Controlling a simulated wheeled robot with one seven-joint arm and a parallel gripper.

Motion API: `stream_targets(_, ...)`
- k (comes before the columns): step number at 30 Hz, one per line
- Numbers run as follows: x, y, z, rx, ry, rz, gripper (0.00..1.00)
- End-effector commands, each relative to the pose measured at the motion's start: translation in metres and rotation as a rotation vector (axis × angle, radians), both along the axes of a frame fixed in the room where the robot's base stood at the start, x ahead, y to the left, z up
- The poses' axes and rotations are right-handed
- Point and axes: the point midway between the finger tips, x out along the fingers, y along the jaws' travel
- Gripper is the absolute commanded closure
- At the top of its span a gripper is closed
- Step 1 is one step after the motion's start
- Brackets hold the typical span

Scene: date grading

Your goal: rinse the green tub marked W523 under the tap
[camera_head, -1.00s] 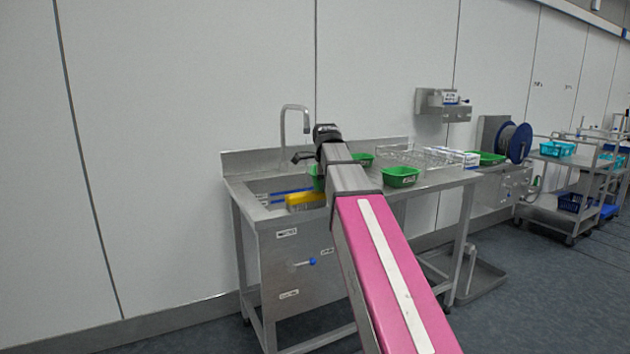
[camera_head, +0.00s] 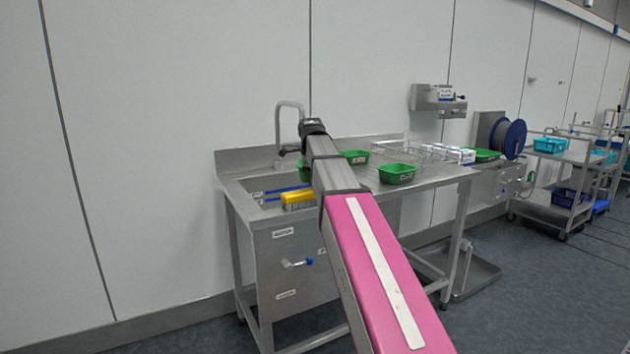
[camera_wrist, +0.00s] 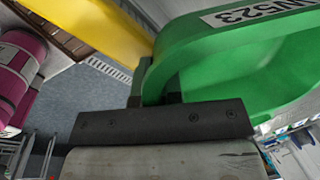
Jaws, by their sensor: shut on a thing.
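The green tub marked W523 (camera_wrist: 215,60) fills the upper right of the wrist view, tilted in that picture, with its white label on the rim. My gripper (camera_wrist: 160,92) is shut on the tub's edge. In the head view the held tub (camera_head: 304,171) shows only as a green sliver left of my arm, which hides the rest. It is by the right side of the sink basin (camera_head: 262,187). The tap (camera_head: 290,110) rises at the back of the sink, just left of my wrist. I cannot tell whether water runs.
A yellow brush-like thing (camera_head: 298,196) lies at the basin's front and shows large in the wrist view (camera_wrist: 100,25). Two other green tubs (camera_head: 397,174) (camera_head: 355,157) stand on the drainboard, near a wire rack (camera_head: 425,152). Trolleys stand at the far right.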

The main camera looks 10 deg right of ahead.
Motion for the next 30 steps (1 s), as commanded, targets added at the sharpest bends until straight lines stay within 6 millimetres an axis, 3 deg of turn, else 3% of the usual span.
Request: stream_targets(30, 0.098, 0.032, 0.001, 0.000, 0.000, 0.001, 1.00)
